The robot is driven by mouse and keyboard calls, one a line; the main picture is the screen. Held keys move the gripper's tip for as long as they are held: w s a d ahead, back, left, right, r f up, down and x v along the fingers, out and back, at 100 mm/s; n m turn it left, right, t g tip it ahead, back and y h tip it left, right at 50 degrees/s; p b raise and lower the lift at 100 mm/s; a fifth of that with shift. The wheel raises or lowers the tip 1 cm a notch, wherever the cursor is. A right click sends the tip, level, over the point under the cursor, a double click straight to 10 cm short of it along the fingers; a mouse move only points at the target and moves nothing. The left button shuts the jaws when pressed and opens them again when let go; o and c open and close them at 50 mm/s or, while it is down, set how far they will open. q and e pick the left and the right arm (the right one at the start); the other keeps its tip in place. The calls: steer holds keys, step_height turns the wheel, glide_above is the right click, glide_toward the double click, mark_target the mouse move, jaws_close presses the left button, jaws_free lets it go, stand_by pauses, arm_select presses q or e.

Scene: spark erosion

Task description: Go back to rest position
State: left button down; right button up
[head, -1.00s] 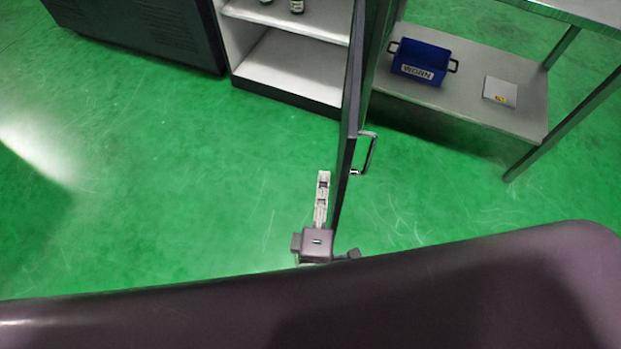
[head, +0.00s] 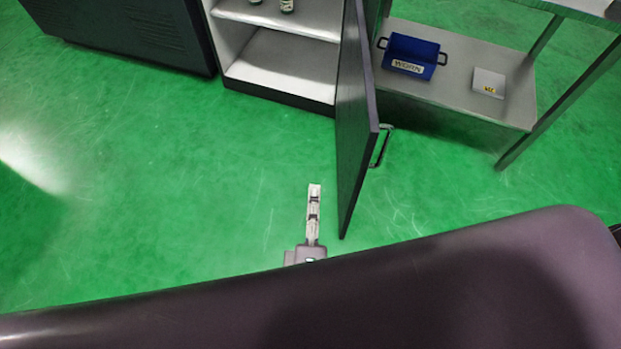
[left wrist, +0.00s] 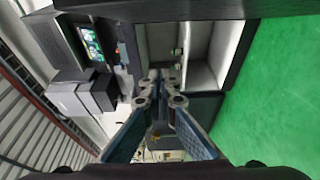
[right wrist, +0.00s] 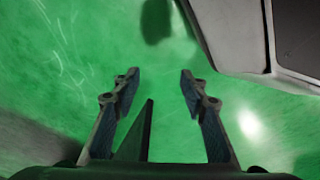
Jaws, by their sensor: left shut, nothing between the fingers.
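My left gripper (head: 314,190) is low in the middle of the head view, over the green floor. It is left of the open cabinet door (head: 355,120), with a gap between them. In the left wrist view its fingers (left wrist: 160,78) come together with nothing between them, pointing toward the cabinet. My right gripper (right wrist: 157,75) shows only in the right wrist view. Its two fingers are well apart, and the green floor shows between them. A dark wedge, which I cannot identify, shows between the fingers lower down.
The open cabinet (head: 280,70) has bottles on its upper shelf. Right of the door, a table's lower shelf (head: 460,105) holds a blue bin (head: 411,54) labelled WORN and a small pale box (head: 488,82). A dark machine (head: 120,35) stands back left. The floor before the cabinet is clear.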

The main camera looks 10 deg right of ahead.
arm_select(q)
steer(key=shift+s+d, duration=0.25)
steer(key=shift+s, duration=0.95)
steer(key=shift+s+d, duration=0.2)
steer(key=shift+s, duration=1)
